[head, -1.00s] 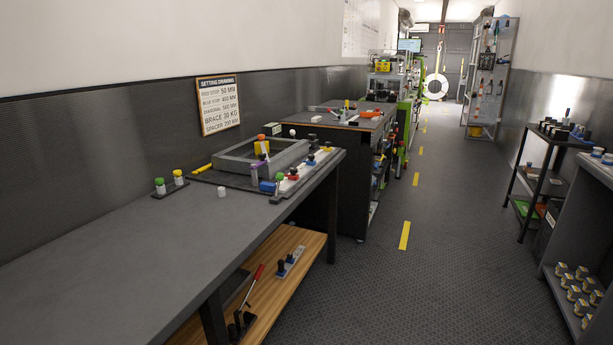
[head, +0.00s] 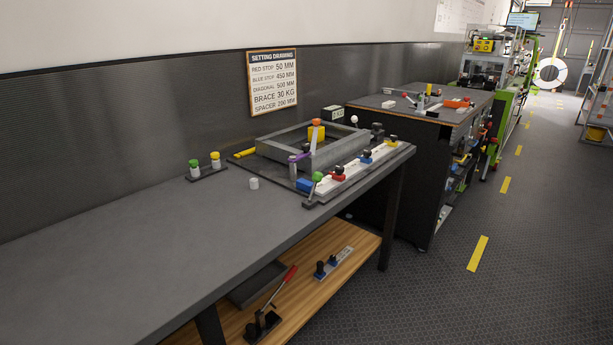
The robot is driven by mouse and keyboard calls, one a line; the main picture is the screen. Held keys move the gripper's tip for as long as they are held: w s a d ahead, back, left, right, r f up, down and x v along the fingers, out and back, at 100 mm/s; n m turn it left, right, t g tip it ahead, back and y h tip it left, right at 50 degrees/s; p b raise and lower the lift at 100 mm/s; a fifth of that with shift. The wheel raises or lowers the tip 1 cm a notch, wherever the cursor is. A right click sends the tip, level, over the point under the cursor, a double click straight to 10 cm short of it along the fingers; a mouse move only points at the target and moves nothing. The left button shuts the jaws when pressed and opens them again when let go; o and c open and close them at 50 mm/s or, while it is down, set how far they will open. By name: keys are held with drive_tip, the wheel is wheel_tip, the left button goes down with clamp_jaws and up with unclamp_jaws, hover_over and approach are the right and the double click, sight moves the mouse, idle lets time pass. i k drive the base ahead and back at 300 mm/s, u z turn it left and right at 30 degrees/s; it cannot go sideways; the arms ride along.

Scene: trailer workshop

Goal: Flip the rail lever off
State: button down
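A white rail (head: 352,172) with a red stop (head: 338,173) and a blue stop (head: 366,157) lies along the right edge of the grey workbench. A lever with a green ball knob (head: 317,177) stands tilted at the rail's near end. Another lever with a white ball knob (head: 354,119) stands upright behind the frame, near the far end. The frames do not label either as the rail lever. A red-handled lever (head: 281,284) on a black base is on the wooden shelf below. My gripper is not in view.
A grey square frame (head: 275,151) sits on the workbench (head: 130,240), whose near left part is clear. A second dark bench (head: 400,140) is beyond. The floor aisle (head: 500,270) on the right is open.

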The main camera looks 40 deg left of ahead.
sight(317, 176)
drive_tip(key=u, duration=0.6)
drive_tip(key=i, duration=1.3)
drive_tip(key=u, duration=0.65)
